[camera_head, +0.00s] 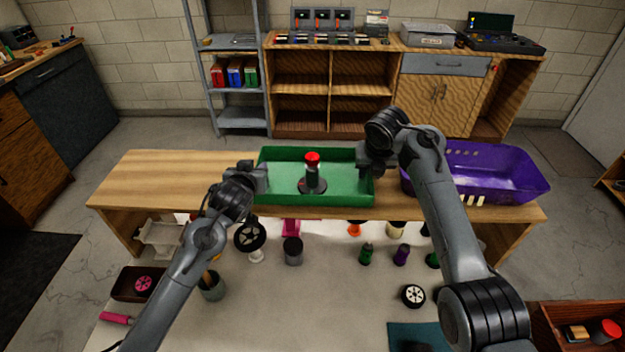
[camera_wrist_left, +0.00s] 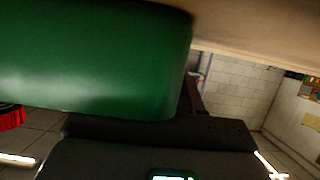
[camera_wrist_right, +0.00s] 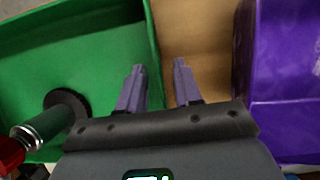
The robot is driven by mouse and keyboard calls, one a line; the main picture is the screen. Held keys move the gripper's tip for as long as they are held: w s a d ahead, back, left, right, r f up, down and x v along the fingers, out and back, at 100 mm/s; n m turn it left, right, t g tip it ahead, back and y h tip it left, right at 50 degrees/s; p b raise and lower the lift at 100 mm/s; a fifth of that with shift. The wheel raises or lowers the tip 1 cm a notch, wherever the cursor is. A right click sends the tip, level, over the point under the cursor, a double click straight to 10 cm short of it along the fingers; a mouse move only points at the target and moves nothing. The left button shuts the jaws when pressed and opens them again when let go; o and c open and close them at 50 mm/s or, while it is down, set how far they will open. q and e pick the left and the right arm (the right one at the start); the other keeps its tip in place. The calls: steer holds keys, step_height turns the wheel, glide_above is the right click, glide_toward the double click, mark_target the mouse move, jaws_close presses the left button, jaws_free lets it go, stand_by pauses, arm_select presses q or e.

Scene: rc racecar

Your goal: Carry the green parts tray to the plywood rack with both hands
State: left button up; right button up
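The green parts tray (camera_head: 345,182) sits on the pale wooden top of the plywood rack (camera_head: 155,175) in the head view. A dark part with a red cap (camera_head: 312,160) stands inside it. My left gripper (camera_head: 262,178) is at the tray's left end. In the left wrist view the tray wall (camera_wrist_left: 90,60) fills the upper left, and the fingers are hidden. My right gripper (camera_wrist_right: 160,68) is at the right end, its fingers apart with the tray's side edge between them. The tray's green floor (camera_wrist_right: 40,60) shows in the right wrist view.
A purple basket (camera_head: 500,170) stands on the rack just right of my right gripper. The rack top left of the tray is clear. Wheels, including a black one (camera_head: 413,295), and several small bottles stand on the pale table below and in front.

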stand_by(0.4)
arm_select(q)
steer(key=v, duration=1)
steer(key=shift+s+r, duration=0.1)
steer(key=shift+s, duration=0.3)
arm_select(e)
steer(key=shift+s+r, duration=0.1)
steer(key=shift+r, duration=0.05)
steer(key=shift+s+a+r, duration=0.1)
steer(key=shift+s+r, duration=0.05)
steer(key=shift+r, duration=0.2)
arm_select(q)
steer(key=shift+s+r, duration=0.25)
steer(key=shift+s, duration=0.3)
arm_select(e)
steer(key=v, duration=1.1)
